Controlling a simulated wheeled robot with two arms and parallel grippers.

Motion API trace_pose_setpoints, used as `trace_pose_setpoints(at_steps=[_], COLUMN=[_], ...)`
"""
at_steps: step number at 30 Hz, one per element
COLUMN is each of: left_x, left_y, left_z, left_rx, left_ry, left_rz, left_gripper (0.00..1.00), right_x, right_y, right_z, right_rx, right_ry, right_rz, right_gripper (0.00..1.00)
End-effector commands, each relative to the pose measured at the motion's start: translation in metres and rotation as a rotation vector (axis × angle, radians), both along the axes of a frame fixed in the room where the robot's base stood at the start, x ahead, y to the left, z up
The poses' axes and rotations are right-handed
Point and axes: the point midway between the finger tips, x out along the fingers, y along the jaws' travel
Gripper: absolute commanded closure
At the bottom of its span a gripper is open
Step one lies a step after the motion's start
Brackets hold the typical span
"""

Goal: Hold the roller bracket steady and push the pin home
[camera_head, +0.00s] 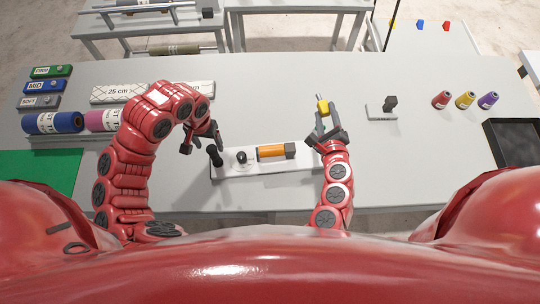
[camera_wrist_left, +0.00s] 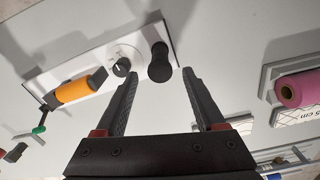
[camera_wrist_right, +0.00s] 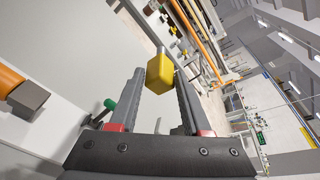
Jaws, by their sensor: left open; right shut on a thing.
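The roller bracket (camera_head: 232,170) is a white plate with an orange roller (camera_head: 272,152), a round black knob (camera_head: 241,157) and an upright black handle (camera_head: 215,155) at its left end. My left gripper (camera_head: 198,146) is open beside the handle. In the left wrist view the handle (camera_wrist_left: 159,64) shows just beyond and between the fingertips, not gripped. My right gripper (camera_head: 325,118) is shut on a yellow block (camera_wrist_right: 160,73), which appears to be the pin's head, with a thin grey shaft pointing away from the gripper. It is right of the bracket, apart from it.
A small plate with a black post (camera_head: 390,104) stands right of my right gripper. Thread spools (camera_head: 465,99) and a black tray (camera_head: 515,145) are further right. Blue and pink rolls (camera_head: 54,122) lie at the left. A green-ended piece (camera_wrist_left: 38,130) shows near the bracket's roller end.

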Motion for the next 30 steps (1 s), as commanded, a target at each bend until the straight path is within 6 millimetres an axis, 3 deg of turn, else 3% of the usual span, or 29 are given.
trace_pose_setpoints(at_steps=[5,6,9,15,30], left_x=[-0.002,0.000,0.000,0.000,0.000], left_y=[-0.001,0.000,0.000,0.000,-0.001], left_z=[-0.031,-0.046,-0.060,-0.080,-0.087], left_rx=[-0.003,0.000,0.000,-0.001,-0.002], left_ry=[0.005,0.000,-0.002,-0.003,-0.003], left_rz=[0.000,-0.001,0.000,0.000,0.000], left_gripper=[0.29,0.29,0.29,0.29,0.29], right_x=[0.000,0.000,0.000,0.000,0.000], right_y=[0.000,0.000,0.000,0.000,0.000], right_z=[-0.001,-0.019,-0.035,-0.053,-0.059], right_rx=[0.000,0.000,0.000,0.000,0.000], right_ry=[0.000,0.000,0.000,-0.001,0.000], right_rz=[0.000,0.000,0.000,-0.001,0.000], right_gripper=[1.00,1.00,1.00,1.00,1.00])
